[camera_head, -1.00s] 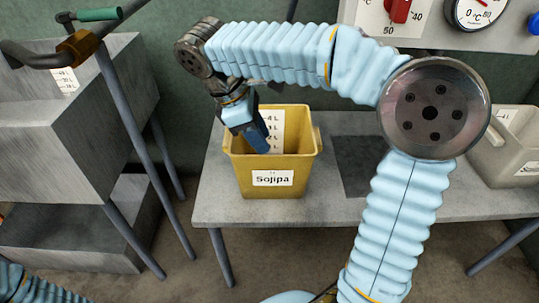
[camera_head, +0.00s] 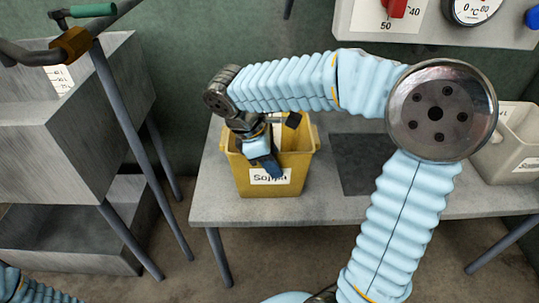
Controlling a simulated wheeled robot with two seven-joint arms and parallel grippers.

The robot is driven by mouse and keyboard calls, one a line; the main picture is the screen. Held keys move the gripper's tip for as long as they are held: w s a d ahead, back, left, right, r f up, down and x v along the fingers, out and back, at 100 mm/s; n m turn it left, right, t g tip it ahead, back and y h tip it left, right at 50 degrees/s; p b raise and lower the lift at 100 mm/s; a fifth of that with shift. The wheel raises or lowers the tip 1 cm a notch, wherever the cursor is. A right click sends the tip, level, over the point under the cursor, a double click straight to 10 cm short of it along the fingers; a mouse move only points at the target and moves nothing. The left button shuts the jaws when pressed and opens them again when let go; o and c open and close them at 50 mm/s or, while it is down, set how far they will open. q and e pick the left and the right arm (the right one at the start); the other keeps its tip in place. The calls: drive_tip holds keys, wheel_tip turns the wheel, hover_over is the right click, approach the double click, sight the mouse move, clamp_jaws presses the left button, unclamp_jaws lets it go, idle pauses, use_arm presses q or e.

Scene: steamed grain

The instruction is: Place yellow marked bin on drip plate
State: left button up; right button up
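The yellow bin (camera_head: 295,172) stands upright on the grey table, with a white "Sojipa" label on its front, partly covered by my gripper. My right gripper (camera_head: 278,144) is at the bin's opening and front side. One blue finger hangs over the front wall and label; a dark fingertip shows apart from it, higher and to the right. The fingers look spread, and I cannot tell whether they touch the bin. A dark square plate (camera_head: 362,165), apparently the drip plate, lies flat on the table right of the bin, partly behind my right arm. My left gripper is out of view.
A grey bin (camera_head: 510,145) stands at the table's right end. A panel with a gauge and a red knob (camera_head: 394,8) is on the wall above. A grey metal stand (camera_head: 75,160) with pipes is on the left. Table (camera_head: 215,190) space left of the bin is narrow.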

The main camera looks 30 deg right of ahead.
drive_tip(key=shift+f, duration=0.25)
idle(0.4)
clamp_jaws()
idle(1.3)
